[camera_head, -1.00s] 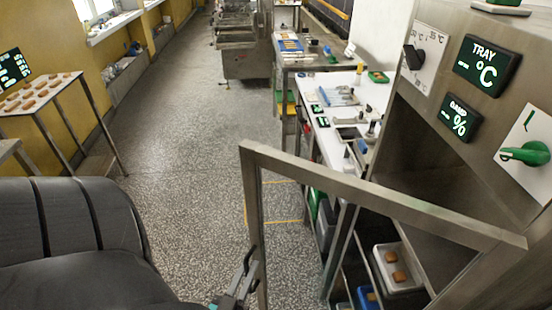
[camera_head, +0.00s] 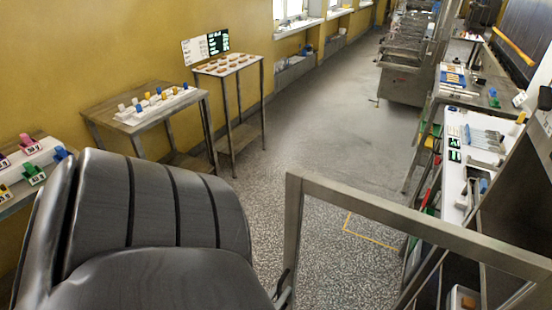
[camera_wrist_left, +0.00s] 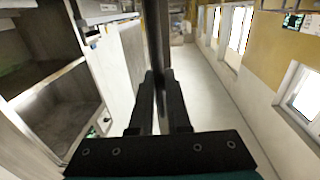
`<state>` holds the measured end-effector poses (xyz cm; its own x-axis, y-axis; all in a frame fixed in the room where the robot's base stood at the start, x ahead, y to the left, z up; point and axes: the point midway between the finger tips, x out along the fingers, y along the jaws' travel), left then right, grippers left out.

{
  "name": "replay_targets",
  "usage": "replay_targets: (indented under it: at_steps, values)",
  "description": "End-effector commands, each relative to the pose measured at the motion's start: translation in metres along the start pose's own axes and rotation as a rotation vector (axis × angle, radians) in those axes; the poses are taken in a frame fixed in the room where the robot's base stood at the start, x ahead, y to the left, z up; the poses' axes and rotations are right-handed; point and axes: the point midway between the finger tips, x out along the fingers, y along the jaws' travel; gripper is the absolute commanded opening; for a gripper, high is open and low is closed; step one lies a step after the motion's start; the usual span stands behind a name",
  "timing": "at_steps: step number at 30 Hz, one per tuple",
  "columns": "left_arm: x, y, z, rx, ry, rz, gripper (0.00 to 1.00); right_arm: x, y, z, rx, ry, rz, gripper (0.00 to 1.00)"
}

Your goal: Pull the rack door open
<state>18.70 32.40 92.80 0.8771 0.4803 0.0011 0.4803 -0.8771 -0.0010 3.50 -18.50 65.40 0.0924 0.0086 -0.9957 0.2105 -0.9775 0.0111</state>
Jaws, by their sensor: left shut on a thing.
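The rack door (camera_head: 415,222) is a metal frame, standing swung out from the rack at the right of the head view. Its upright post (camera_head: 293,215) is at the picture's middle. My left gripper (camera_head: 284,284) is at the lower edge beside this post, mostly cut off. In the left wrist view, my left gripper (camera_wrist_left: 160,100) is shut on a dark vertical bar (camera_wrist_left: 154,35), the door handle. The rack (camera_wrist_left: 55,100) shows its open shelves at the left of that view. My right gripper is not in view.
A table with coloured blocks (camera_head: 130,118) and a stand with a tray of brown pieces (camera_head: 226,65) line the yellow wall. A white worktop with tools (camera_head: 480,140) stands behind the door. The speckled floor (camera_head: 330,130) between them is clear.

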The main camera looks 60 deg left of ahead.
Motion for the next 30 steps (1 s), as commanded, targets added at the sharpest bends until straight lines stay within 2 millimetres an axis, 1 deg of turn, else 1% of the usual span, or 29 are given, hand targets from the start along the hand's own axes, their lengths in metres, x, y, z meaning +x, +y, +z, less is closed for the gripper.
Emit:
replay_targets:
  at_steps: [14,15,22,30]
  values:
    - [-0.0014,0.0024,0.0003,0.001,-0.001,0.006,0.0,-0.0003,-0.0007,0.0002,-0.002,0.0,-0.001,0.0]
    - [-0.0014,0.0024,0.0003,0.001,-0.001,0.006,0.19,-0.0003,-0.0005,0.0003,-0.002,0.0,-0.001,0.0]
    - [-0.0014,0.0023,0.0003,0.0,-0.001,0.006,0.45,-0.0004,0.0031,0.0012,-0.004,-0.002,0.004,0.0]
    - [-0.0027,0.0022,0.0005,0.0,-0.002,0.005,0.45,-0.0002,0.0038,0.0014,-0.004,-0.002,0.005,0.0]
